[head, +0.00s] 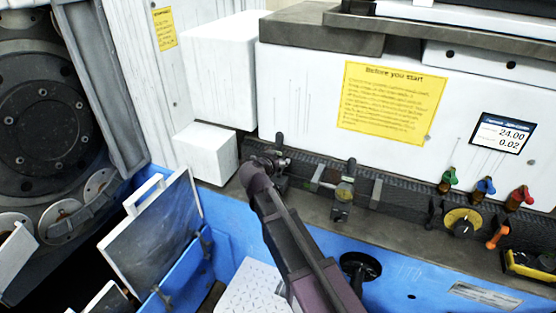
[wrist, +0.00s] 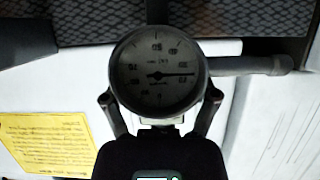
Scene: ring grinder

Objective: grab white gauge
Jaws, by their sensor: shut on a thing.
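The white gauge (wrist: 157,72) shows in the wrist view as a round white dial with a dark needle and a grey rim, its markings upside down. My gripper (wrist: 160,108) has a finger on each side of its lower part and is shut on it. A grey rod runs right from the gauge's rim. In the head view my gripper (head: 266,163) is at the left end of the dark textured rail (head: 395,192). The gauge's face cannot be made out there, as my arm and gripper cover that spot.
A small fixture (head: 344,192) stands on the rail to the right, followed by green, blue and red valves (head: 485,186). White boxes (head: 208,151) stand close on the left. A black handwheel (head: 361,267) is below, right of my arm. A yellow notice (head: 391,103) is on the panel behind.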

